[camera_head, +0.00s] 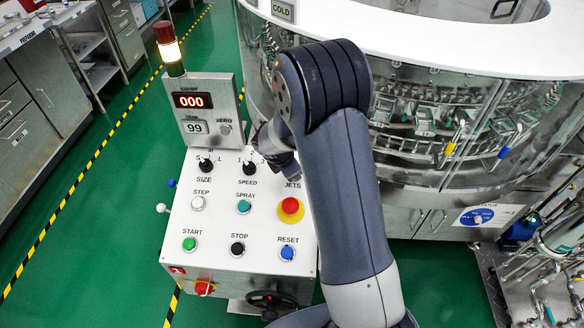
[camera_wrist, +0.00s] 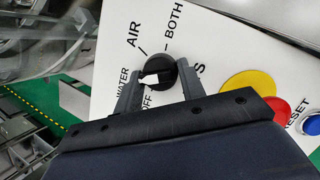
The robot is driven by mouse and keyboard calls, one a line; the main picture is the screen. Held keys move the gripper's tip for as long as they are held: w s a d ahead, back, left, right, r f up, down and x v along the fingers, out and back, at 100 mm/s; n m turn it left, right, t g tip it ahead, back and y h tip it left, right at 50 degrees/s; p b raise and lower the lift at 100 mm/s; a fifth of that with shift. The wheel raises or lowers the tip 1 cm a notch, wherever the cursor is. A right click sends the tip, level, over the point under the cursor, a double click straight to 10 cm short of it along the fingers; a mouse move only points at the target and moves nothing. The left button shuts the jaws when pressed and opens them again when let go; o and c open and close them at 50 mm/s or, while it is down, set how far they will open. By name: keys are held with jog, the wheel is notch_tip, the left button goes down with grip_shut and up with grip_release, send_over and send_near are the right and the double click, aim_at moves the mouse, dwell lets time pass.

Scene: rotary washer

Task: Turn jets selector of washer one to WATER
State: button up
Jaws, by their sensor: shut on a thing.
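The jets selector (camera_wrist: 163,66) is a round black knob with a white pointer on the white control panel (camera_head: 225,262). In the wrist view, the labels WATER (camera_wrist: 122,83), AIR, BOTH and OFF surround it. The pointer's narrow end is toward the lower left, near WATER and OFF; its exact setting is hard to tell. My gripper (camera_wrist: 160,74) has one finger on each side of the knob and is shut on it. In the head view, my gripper (camera_head: 284,163) is over the spot above the JETS label, and the knob is hidden behind it.
The SIZE knob (camera_head: 206,165) and SPEED knob (camera_head: 249,168) are left of my gripper. A red button on a yellow disc (camera_head: 290,206) is just below JETS. Several push buttons fill the lower panel. A display box (camera_head: 194,115) stands behind; the rotary washer (camera_head: 425,130) is to the right.

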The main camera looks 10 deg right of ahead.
jog(key=o, duration=1)
jog(key=shift+r, duration=0.15)
jog(key=v, duration=1)
jog(key=shift+s+a+r, duration=0.15)
jog(key=shift+s+r, duration=0.05)
jog(key=shift+f, duration=0.1)
jog(key=x, duration=1.1)
jog(key=shift+r, duration=0.25)
